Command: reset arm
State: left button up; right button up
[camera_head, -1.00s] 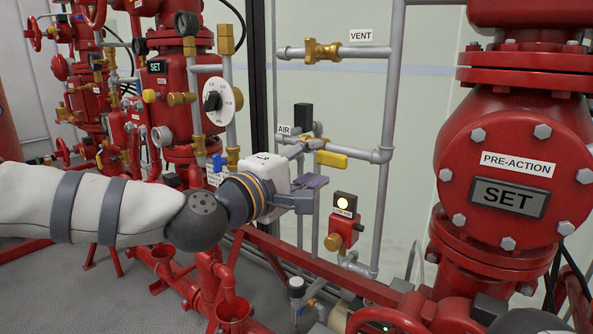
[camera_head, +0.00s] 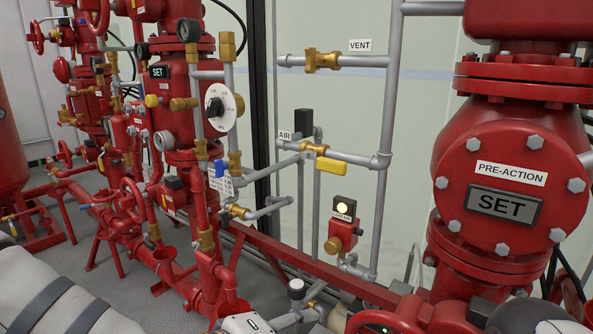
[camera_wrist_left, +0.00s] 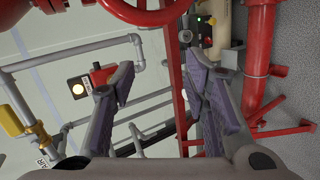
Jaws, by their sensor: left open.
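My left arm (camera_head: 60,295) lies low at the bottom left in the head view. The white body of its wrist shows at the bottom edge, and the fingers are out of that view. In the left wrist view my left gripper (camera_wrist_left: 162,72) is open, with nothing between its two grey fingers. Behind the fingers are pipes and floor. No right gripper shows; a dark rounded part of mine may be at the bottom right corner of the head view, but I cannot tell.
The AIR valve's yellow handle (camera_head: 331,166) sits on grey pipe. A red fitting (camera_head: 341,234) carries a lit lamp. The large red PRE-ACTION valve (camera_head: 510,190) stands right. Red piping with a blue-handled valve (camera_head: 219,167) fills the left. A low red rail (camera_head: 310,263) crosses the middle.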

pick_arm(q)
jog(key=s+a+f+m+g+y+p, duration=0.1)
jog(key=s+a+f+m+g+y, duration=0.15)
jog(key=s+f, duration=0.65)
jog(key=s+a+f+m+g+y, duration=0.1)
jog(key=s+a+f+g, duration=0.3)
jog(key=s+f, duration=0.45)
jog(key=s+a+f+m+g+y+p, duration=0.1)
jog(key=s+a+m+g+y, duration=0.1)
jog(key=s+a, duration=0.5)
jog(key=s+a+m+g+y, duration=0.2)
jog(key=s+a, duration=0.6)
jog(key=s, duration=0.5)
jog(key=shift+s+f+g+y+p, duration=0.35)
jog(key=shift+s+f+y, duration=0.05)
jog(key=shift+y, duration=0.25)
pick_arm(e)
jog(key=shift+t, duration=0.8)
jog(key=w+r, duration=0.3)
jog(key=r, duration=0.1)
jog(key=shift+w, duration=0.4)
pick_arm(q)
jog(key=shift+a, duration=0.1)
dwell(1.9)
